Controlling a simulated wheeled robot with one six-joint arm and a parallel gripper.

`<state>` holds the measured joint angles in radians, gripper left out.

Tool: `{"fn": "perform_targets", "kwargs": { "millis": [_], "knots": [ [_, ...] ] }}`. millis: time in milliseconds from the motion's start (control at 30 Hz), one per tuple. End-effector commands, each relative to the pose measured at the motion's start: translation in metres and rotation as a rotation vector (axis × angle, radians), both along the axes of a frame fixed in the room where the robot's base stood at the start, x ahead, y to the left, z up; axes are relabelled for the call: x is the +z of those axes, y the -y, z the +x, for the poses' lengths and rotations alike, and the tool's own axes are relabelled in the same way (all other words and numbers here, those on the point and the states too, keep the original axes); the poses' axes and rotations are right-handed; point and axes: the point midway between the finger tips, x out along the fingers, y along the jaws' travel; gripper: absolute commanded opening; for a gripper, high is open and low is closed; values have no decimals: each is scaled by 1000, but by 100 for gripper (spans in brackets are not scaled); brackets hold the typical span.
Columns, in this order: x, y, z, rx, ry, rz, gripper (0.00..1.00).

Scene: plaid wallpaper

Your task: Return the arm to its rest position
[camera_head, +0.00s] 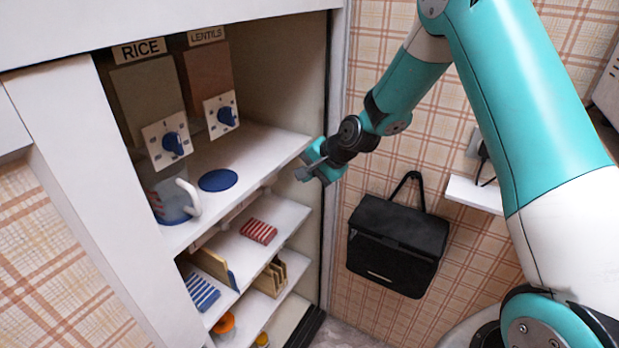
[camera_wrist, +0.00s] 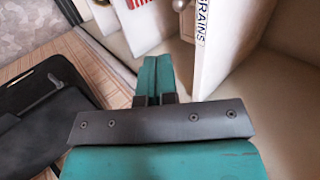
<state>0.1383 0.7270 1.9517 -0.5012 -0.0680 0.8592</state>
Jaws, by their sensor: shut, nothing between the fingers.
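My teal arm comes in from the right in the head view and reaches down to the left. My gripper (camera_head: 308,173) is just in front of the right end of the cupboard's upper shelf (camera_head: 270,140); I cannot tell whether it touches the edge. In the wrist view my gripper's two teal fingers (camera_wrist: 152,68) lie together, shut, with nothing between them.
Rice (camera_head: 144,95) and lentils (camera_head: 207,85) dispensers stand above a clear jug (camera_head: 172,203) and a blue disc (camera_head: 218,180). Lower shelves hold folded cloths (camera_head: 258,231). A black bag (camera_head: 396,245) hangs on the wall; a small white ledge (camera_head: 474,194) is beside my arm.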

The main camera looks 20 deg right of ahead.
Motion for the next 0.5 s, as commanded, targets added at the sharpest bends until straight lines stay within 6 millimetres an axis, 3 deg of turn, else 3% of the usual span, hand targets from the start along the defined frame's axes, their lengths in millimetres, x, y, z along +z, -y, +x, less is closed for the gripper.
{"fn": "perform_targets", "kwargs": {
  "millis": [233,333,433,500],
  "knots": [
    [8,1,-6,9,-1,-2,0],
    [22,-10,-15,65,6,-26,0],
    [53,-35,-43,214,19,-86,0],
    [80,-56,-76,365,33,-146,0]
  ]
}}
